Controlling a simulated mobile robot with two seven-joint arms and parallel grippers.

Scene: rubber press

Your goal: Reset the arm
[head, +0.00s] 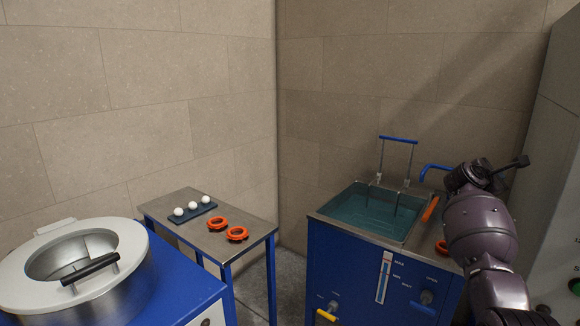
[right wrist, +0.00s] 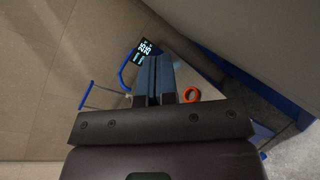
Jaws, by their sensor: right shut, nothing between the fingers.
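My right arm comes in from the right in the head view, bent upward. My right gripper (head: 520,162) is raised at the right, above the blue sink unit. In the right wrist view its two dark fingers (right wrist: 154,80) lie together, with nothing between them. My left gripper is in neither view.
A sink unit (head: 345,262) with a water-filled basin (head: 372,212) stands under my right arm. Left are a metal table (head: 190,235) with white balls (head: 192,205) and orange rings (head: 217,223), and a round machine (head: 125,265). A grey cabinet (head: 560,150) is close at right.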

